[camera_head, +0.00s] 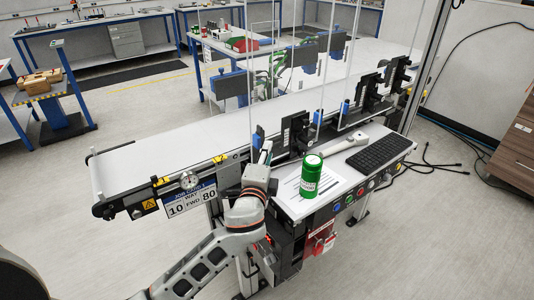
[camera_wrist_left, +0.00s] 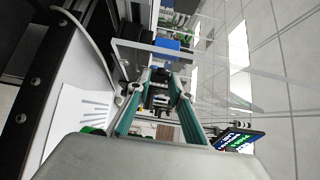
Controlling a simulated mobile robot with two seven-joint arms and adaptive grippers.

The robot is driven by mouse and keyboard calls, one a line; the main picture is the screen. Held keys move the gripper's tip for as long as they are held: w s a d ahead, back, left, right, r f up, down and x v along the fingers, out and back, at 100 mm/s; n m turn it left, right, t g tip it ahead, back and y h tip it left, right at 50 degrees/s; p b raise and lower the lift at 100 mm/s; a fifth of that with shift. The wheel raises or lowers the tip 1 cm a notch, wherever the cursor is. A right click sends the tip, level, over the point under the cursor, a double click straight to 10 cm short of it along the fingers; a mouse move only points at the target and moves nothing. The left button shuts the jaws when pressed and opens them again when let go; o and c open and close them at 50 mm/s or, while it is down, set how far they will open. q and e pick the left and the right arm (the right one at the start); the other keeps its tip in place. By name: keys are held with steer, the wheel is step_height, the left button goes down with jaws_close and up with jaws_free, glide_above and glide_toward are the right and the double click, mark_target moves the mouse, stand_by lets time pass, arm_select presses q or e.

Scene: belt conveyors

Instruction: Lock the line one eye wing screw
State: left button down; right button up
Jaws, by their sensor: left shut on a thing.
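My left gripper (camera_head: 266,146) reaches over the near edge of the conveyor belt, at a blue sensor bracket (camera_head: 258,132) by the clear panel. In the left wrist view its two teal-sided fingers (camera_wrist_left: 158,92) converge and are shut on a small dark part, which I take to be the eye wing screw. The fingers mostly hide it, and its turn angle cannot be told. The blue block (camera_wrist_left: 167,43) shows just beyond the fingertips, beside a clear panel. My right gripper is not in view.
The white conveyor belt (camera_head: 150,160) is empty on the left. A green can (camera_head: 311,176) stands on a paper sheet right of my gripper, before a black keyboard (camera_head: 375,155). Black camera units (camera_head: 296,132) and upright clear panels crowd the belt's right part.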

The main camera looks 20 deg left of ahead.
arm_select(q)
steer(key=c, duration=1.8)
jaws_free()
steer(key=s, duration=0.4)
steer(key=s+d, duration=0.1)
steer(key=s, duration=0.7)
steer(key=shift+d+r, duration=0.1)
steer(key=shift+d, duration=0.1)
